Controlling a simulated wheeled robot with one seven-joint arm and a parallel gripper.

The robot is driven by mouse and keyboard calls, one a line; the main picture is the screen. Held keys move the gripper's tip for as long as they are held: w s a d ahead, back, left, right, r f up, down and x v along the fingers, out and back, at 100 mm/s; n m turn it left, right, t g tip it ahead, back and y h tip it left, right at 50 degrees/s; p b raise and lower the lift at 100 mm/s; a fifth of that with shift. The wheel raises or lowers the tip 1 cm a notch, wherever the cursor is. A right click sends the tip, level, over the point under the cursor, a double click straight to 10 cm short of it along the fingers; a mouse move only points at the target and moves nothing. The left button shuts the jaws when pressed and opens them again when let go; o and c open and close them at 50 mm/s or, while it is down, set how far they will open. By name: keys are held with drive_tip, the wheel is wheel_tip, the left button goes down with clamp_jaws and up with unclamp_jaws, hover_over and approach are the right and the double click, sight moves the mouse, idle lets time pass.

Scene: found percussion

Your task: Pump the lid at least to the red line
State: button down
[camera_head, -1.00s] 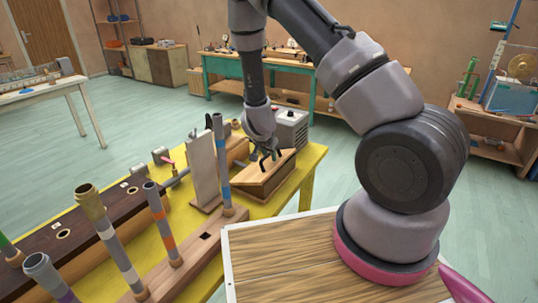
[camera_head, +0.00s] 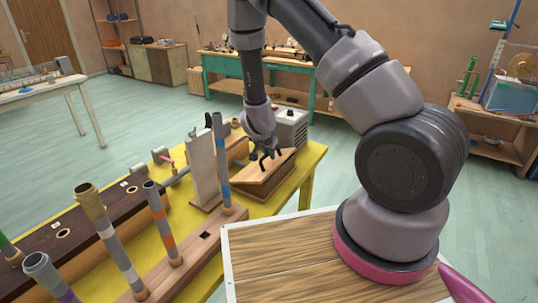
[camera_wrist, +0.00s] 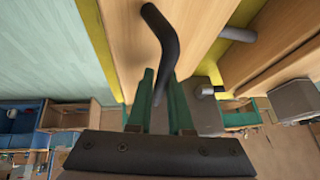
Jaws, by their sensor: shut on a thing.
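A wooden box with a light wooden lid (camera_head: 262,178) stands on the yellow table (camera_head: 308,165) in the head view. The lid slopes, and its far part is behind my gripper. My gripper (camera_head: 268,157) is over the lid. In the wrist view, my gripper's green fingers (camera_wrist: 160,108) are shut on a dark bent handle (camera_wrist: 163,38), which rises over the pale wood. I cannot make out a red line in either view. A pale upright board (camera_head: 203,168) stands just left of the box.
A striped pipe (camera_head: 222,165) stands upright close to the box's left side, in a wooden base. More pipes (camera_head: 110,240) stand at the lower left. A grey machine (camera_head: 291,127) is behind the box. A wooden top with a white edge (camera_head: 290,255) lies in front.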

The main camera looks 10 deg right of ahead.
drive_tip(key=shift+s+f, duration=0.1)
idle(0.7)
drive_tip(key=shift+s+d+f, duration=0.4)
drive_tip(key=shift+d+f, duration=0.05)
drive_tip(key=shift+f, duration=0.15)
